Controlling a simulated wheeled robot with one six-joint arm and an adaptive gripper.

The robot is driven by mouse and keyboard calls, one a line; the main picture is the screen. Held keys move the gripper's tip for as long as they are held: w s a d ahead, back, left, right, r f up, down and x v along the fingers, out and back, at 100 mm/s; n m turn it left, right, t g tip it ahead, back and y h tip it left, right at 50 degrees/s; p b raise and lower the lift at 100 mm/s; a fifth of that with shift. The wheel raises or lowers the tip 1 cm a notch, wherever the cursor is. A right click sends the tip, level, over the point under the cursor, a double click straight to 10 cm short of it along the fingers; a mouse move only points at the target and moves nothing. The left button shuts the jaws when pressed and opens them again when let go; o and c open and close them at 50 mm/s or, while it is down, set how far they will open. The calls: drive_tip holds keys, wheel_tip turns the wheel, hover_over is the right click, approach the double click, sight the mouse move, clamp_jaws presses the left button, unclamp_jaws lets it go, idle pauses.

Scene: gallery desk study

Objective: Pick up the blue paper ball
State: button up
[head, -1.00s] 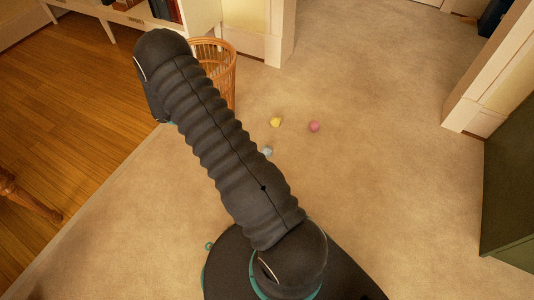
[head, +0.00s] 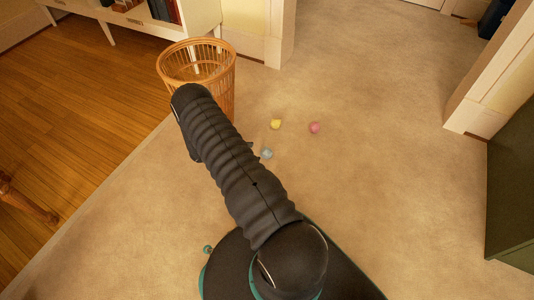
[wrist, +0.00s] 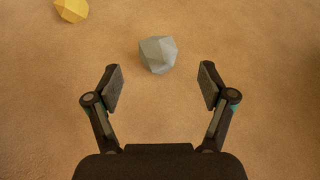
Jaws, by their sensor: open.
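The blue paper ball (head: 267,154) lies on the carpet just right of my arm in the head view. In the wrist view the faceted ball (wrist: 158,55) looks grey-blue and sits beyond my fingertips, roughly centred between them. My gripper (wrist: 160,87) is open and empty, with its two fingers spread apart. The ball is ahead of the fingers, not between them. In the head view my gripper is mostly hidden behind my arm.
A yellow paper ball (head: 276,124) and a pink paper ball (head: 314,128) lie farther back on the carpet. The yellow ball also shows in the wrist view (wrist: 71,9). A wicker basket (head: 197,62) stands behind my arm. The carpet to the right is clear.

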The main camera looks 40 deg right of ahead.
sight(262, 152)
drive_tip(key=shift+f+b+x, duration=0.1)
drive_tip(key=shift+b+x, duration=0.1)
drive_tip(key=shift+x, duration=1.55)
drive_tip(key=shift+f+b+x, duration=0.15)
drive_tip(key=shift+x, duration=1.6)
drive_tip(key=shift+w+a, duration=0.1)
drive_tip(key=shift+w, duration=0.1)
drive_tip(key=c, duration=1)
